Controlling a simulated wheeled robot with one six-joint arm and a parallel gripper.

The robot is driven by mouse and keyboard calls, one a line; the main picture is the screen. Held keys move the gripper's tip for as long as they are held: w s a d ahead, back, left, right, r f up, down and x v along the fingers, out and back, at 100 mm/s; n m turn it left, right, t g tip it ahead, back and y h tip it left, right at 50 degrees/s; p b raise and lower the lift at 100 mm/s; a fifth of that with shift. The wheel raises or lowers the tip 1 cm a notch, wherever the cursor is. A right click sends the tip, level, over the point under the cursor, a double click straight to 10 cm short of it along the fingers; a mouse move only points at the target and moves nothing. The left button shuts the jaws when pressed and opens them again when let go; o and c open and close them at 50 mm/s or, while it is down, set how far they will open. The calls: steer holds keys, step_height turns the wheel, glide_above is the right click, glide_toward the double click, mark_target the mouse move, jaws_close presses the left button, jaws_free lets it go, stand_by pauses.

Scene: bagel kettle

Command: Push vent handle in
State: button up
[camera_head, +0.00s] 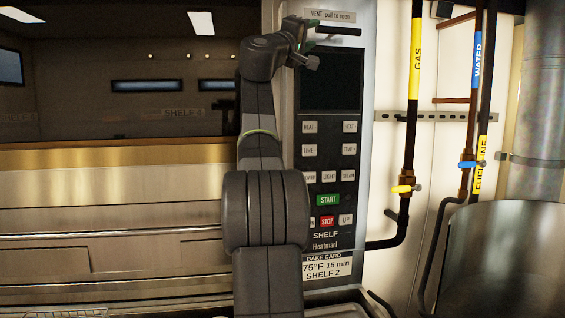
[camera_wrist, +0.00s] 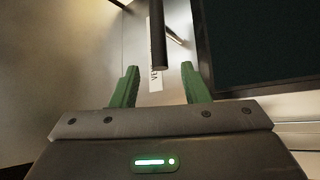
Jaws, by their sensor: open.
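The vent handle (camera_head: 340,31) is a dark horizontal bar at the top of the oven's control panel, just under the label reading "VENT pull to open" (camera_head: 330,15). In the head view my gripper (camera_head: 311,43) is at the bar's left end, partly hidden by my wrist. In the wrist view the handle (camera_wrist: 159,40) is a dark rod whose end lies in line with the gap between the green fingers of my gripper (camera_wrist: 160,78). The fingers are apart and hold nothing. I cannot tell whether anything touches the handle.
The control panel with its dark screen (camera_head: 331,80) and buttons lies below the handle. To the right are gas (camera_head: 415,60) and water (camera_head: 476,60) pipes with valves, and a metal kettle (camera_head: 510,255). The oven's glass front (camera_head: 90,80) is on the left.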

mark_target(327, 27)
steer(key=p+x, duration=0.2)
steer(key=x, duration=0.1)
steer(key=p+x, duration=0.2)
steer(key=x, duration=0.1)
steer(key=shift+w+d, duration=0.15)
steer(key=shift+d, duration=0.3)
steer(key=shift+s+d+b, duration=0.1)
steer(key=shift+s+b, duration=0.2)
steer(key=shift+s, duration=0.8)
